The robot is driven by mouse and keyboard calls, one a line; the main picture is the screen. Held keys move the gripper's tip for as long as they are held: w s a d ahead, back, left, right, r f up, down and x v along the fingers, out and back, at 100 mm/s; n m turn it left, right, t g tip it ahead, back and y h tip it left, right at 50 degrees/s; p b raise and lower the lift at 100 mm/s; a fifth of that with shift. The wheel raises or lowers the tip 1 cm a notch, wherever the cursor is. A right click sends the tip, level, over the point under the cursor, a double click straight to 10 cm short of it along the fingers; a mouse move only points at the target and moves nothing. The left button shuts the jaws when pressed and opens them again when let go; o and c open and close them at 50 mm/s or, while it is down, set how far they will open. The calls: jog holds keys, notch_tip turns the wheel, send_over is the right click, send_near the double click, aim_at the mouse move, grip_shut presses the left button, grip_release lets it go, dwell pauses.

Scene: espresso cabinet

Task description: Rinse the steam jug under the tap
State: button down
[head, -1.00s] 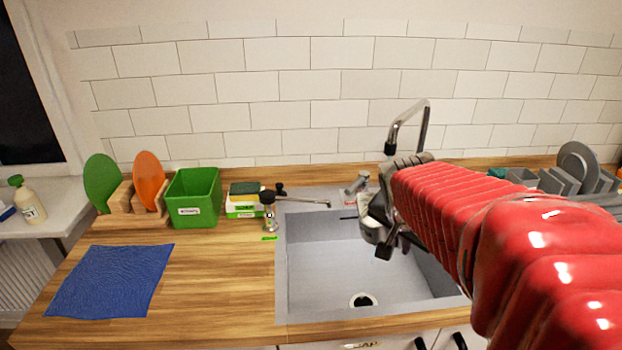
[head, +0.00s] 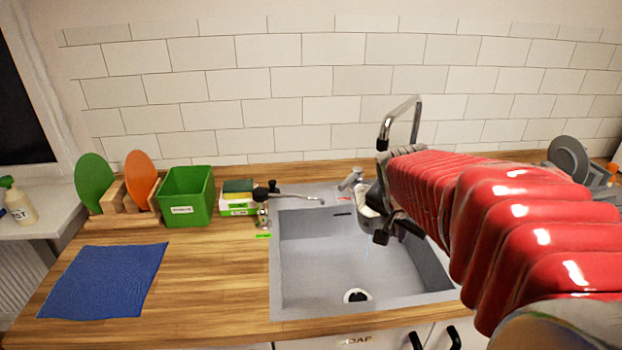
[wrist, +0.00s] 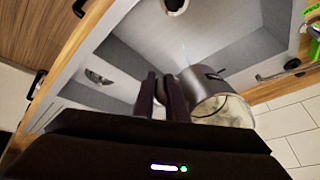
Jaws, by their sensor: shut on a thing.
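The steam jug (head: 367,219) is a metal jug with a dark handle, held above the sink. In the wrist view the jug (wrist: 214,100) is right of the fingers, with pale residue or froth showing. My gripper (wrist: 163,92) is shut on its handle. In the head view my gripper (head: 384,228) is partly hidden by my red-sleeved arm. The tall chrome tap (head: 404,106) rises behind, its spout end above the jug. A faint thin streak, perhaps water, runs below the jug. The jug's inside is hidden in the head view.
The grey sink (head: 305,270) has a drain (head: 357,296). Left of it stand a small black-topped item (head: 262,210), a thin horizontal spout (head: 298,196), a sponge stack (head: 237,203) and a green bin (head: 187,196). A blue cloth (head: 105,280) lies front left. Plates (head: 568,158) stand right.

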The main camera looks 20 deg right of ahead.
jog(key=w+d+f, duration=0.2)
jog(key=w+d, duration=0.5)
jog(key=d, duration=0.1)
jog(key=shift+w, duration=0.4)
dwell(0.7)
jog(key=shift+s+d+f, duration=0.1)
jog(key=shift+s+d, duration=0.3)
jog(key=shift+s, duration=0.05)
dwell(0.6)
dwell(0.5)
jog(key=s+a, duration=0.5)
jog(key=shift+s+a, duration=0.3)
jog(key=shift+a, duration=0.1)
dwell(0.7)
dwell(1.5)
jog(key=s+a+r, duration=0.3)
jog(key=r, duration=0.1)
jog(key=shift+s+a, duration=0.25)
dwell(0.5)
dwell(0.3)
